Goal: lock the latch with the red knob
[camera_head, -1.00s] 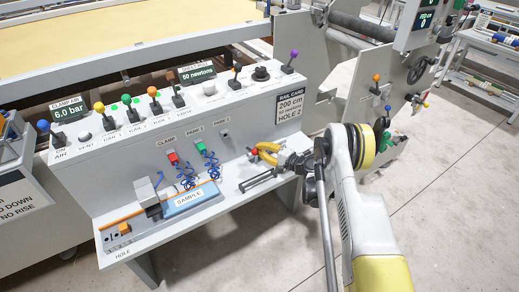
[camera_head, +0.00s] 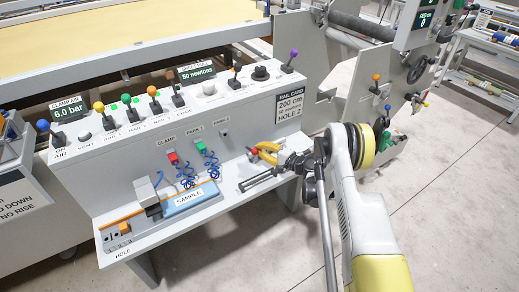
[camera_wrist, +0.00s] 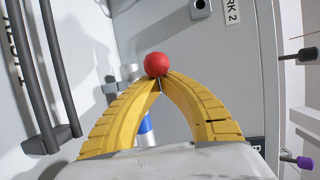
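The latch's red knob (camera_head: 254,153) stands on the front shelf of the grey console, right of the sample. In the wrist view the red knob (camera_wrist: 156,65) sits right at the tips of my gripper (camera_wrist: 159,79). The two yellow fingers curve together there, with only a narrow dark gap between the tips, and appear shut on the knob. In the head view my gripper (camera_head: 262,152) reaches in from the right at the knob. The latch body is mostly hidden behind the fingers.
Two dark parallel rods (camera_head: 262,180) lie close to my gripper; they also show in the wrist view (camera_wrist: 45,75). A blue sample block (camera_head: 190,198) sits left on the shelf. Red (camera_head: 172,157) and green (camera_head: 201,147) plugs with coiled blue cords hang nearby.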

